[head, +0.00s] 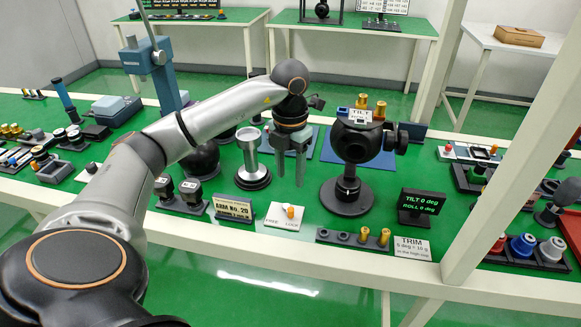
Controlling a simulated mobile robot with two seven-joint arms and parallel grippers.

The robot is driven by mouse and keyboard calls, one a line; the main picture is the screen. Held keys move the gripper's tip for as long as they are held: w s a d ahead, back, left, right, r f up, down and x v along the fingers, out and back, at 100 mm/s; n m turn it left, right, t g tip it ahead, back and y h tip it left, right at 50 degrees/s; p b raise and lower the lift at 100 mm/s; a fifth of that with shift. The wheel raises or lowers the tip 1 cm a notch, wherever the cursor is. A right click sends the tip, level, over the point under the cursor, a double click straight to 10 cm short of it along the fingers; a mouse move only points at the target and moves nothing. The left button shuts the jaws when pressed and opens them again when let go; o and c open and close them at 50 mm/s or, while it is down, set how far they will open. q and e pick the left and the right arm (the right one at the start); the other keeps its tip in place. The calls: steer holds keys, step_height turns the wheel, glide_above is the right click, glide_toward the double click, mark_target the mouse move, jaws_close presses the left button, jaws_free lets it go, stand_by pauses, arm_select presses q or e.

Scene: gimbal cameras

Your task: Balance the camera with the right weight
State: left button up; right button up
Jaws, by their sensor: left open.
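The camera (357,142) is a dark ball-shaped unit on a black round stand, with a lens-like part on its right. Brass weights (380,110) stand on its top beside a small TILT label. A dark rack (345,238) in front holds more brass weights (364,234) at its right end and empty-looking holes at its left. A display (421,203) reads TILT 0 deg and ROLL 0 deg. My left gripper (289,180) points down, open and apart from the camera, between it and a silver-topped post (251,160). My right gripper is not in view.
A TRIM card (412,248) reads 5 deg = 10 g. A FREE/LOCK switch plate (286,217) and an ARM No. 20 sign (233,209) stand near the front edge. A white frame post (495,150) crosses the right side. Other tools crowd the green bench at left and right.

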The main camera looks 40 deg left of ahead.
mark_target(290, 209)
arm_select(q)
step_height(290, 209, down, 11)
steer(key=shift+d+f, duration=0.1)
steer(key=shift+c, duration=0.2)
jaws_close()
stand_by(0.4)
